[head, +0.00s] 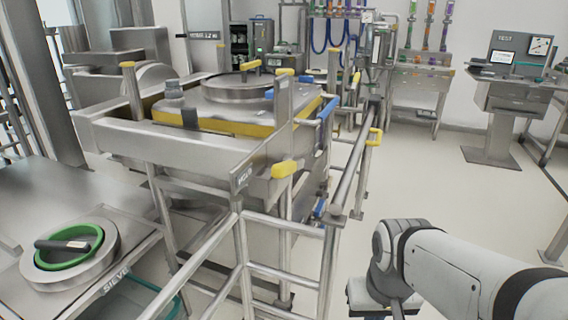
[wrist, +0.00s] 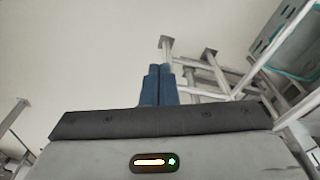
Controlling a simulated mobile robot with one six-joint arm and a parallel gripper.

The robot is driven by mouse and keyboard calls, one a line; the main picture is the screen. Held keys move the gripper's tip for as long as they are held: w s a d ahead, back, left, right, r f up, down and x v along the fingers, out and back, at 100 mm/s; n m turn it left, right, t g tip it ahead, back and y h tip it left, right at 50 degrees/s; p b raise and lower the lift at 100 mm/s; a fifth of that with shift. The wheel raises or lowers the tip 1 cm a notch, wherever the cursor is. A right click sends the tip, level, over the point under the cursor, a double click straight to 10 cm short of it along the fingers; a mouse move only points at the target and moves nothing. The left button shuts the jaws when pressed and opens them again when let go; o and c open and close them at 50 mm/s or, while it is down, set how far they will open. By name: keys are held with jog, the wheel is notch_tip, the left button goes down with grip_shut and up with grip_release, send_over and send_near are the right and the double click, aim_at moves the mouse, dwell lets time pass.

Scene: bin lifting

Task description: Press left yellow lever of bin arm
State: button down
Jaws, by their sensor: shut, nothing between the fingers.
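The steel bin (head: 180,140) stands at the centre left in the head view. Another yellow lever (head: 374,136) is farther right, by the railing. I cannot tell for certain which one is the left lever of the bin arm. My gripper (wrist: 158,84) shows blue fingers pressed together and empty in the wrist view, above bare floor. In the head view the arm is at the lower right, well apart from both levers, and the fingertips are out of frame.
A steel railing (head: 268,270) runs between my arm and the bin. A steel table (head: 40,185) with a round sieve and green ring (head: 68,250) is at the lower left. A console (head: 510,85) stands at the back right. The floor (head: 450,185) at right is clear.

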jog(key=shift+w, duration=0.1)
jog(key=d+f+n+g+h+b, duration=0.2)
jog(key=d+f+n+g+h, duration=0.15)
jog(key=n+h, duration=0.5)
jog(key=w+a+r+n+t+h+b, duration=0.1)
jog(key=w+r+n+t+h, duration=0.15)
jog(key=w+n+t, duration=0.2)
jog(key=w+a+r+n+t+h+b, duration=0.1)
jog(key=w+a+n+t+h, duration=0.15)
jog(key=w+n+h, duration=0.2)
jog(key=w+a+r+n+t+y, duration=0.1)
jog(key=w+a+n+t+y, duration=0.1)
jog(key=a+n+t+y, duration=0.2)
jog(key=w+a+r+n+t+y+b, duration=0.1)
jog(key=w+a+n+t+y, duration=0.2)
jog(key=a+n+t, duration=0.7)
jog(key=a+t, duration=0.2)
jog(key=a, duration=0.5)
jog(key=shift+w+a+r+t+y, duration=0.15)
jog(key=shift+w+r+t+y, duration=0.15)
jog(key=shift+t+y, duration=0.05)
